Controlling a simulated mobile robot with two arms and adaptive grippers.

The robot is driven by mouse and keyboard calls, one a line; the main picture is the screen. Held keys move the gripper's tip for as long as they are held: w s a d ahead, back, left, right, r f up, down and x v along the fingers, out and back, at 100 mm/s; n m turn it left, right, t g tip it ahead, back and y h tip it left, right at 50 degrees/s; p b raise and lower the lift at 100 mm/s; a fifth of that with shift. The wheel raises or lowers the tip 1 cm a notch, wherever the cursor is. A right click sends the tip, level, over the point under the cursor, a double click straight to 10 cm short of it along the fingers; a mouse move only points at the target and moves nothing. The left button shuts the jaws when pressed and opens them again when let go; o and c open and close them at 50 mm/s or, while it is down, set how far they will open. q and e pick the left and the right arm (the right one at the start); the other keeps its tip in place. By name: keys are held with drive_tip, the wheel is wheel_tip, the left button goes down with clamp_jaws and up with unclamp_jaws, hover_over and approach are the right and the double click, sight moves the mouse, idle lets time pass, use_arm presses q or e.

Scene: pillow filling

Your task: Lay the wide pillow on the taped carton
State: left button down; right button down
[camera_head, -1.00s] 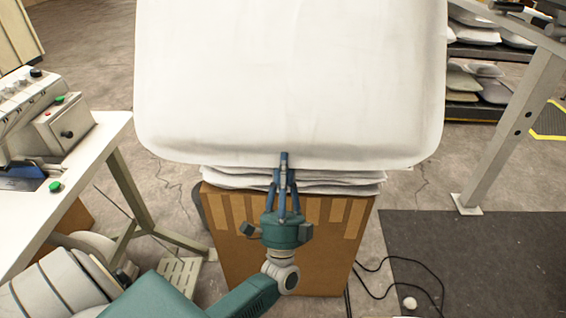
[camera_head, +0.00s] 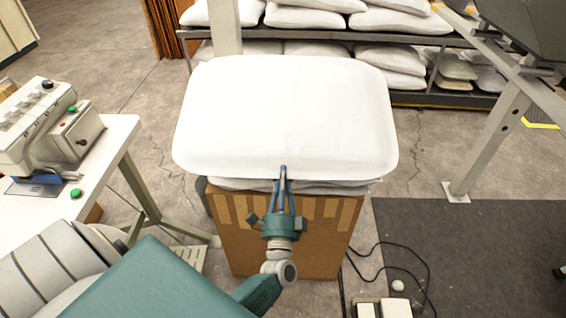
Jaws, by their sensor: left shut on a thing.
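The wide white pillow (camera_head: 285,115) lies flat over the top of the taped carton (camera_head: 285,245), above a thin stack of flat white pieces (camera_head: 335,188). Whether it fully rests on the stack is hard to tell. The carton is brown with lighter tape strips down its front. My left gripper (camera_head: 283,175) is shut on the near edge of the pillow, in front of the carton. My right gripper is not in view.
A white table (camera_head: 100,165) with a control machine (camera_head: 55,130) stands at left. Shelves (camera_head: 430,97) with several white pillows are behind. A grey metal post (camera_head: 485,150) and a dark mat (camera_head: 480,250) are at right. A black cable (camera_head: 430,275) lies near the carton.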

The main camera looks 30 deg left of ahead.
use_arm(q)
drive_tip(key=shift+f+g+h+p, duration=0.4)
drive_tip(key=shift+f+g+p, duration=0.5)
drive_tip(key=shift+f, duration=0.6)
drive_tip(key=shift+f+g+h+p, duration=0.4)
drive_tip(key=shift+f+g+p, duration=0.45)
drive_tip(key=shift+f, duration=0.6)
